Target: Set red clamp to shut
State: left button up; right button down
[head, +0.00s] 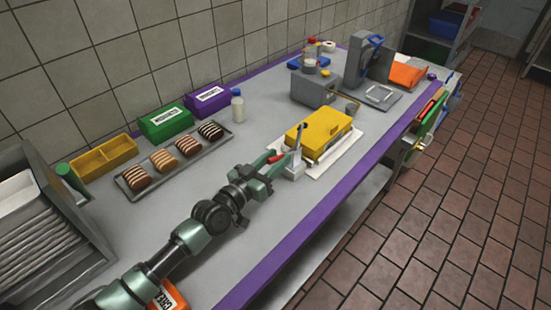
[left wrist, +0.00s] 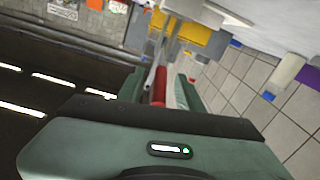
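The clamp stands at the near left end of a yellow block (head: 322,131). It has a pale metal base (head: 293,167), an upright grey lever (head: 298,136) and a red grip (head: 277,157) that points toward my left gripper (head: 271,165). My left gripper is low over the counter, with its fingers on either side of the red grip. In the left wrist view the red grip (left wrist: 159,85) lies between the two green fingers (left wrist: 161,90), with gaps visible. The gripper looks open. The clamp's inner joint is too small to make out. My right gripper is not in view.
The yellow block rests on a white board (head: 348,151). A tray of striped cakes (head: 127,188) lies left of my arm, with green (head: 165,121) and purple (head: 209,101) boxes behind. A grey machine (head: 314,88) stands farther back. The counter's purple front edge (head: 300,241) is clear.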

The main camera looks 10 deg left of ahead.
pick_arm(q)
grip_shut()
dwell(1.4)
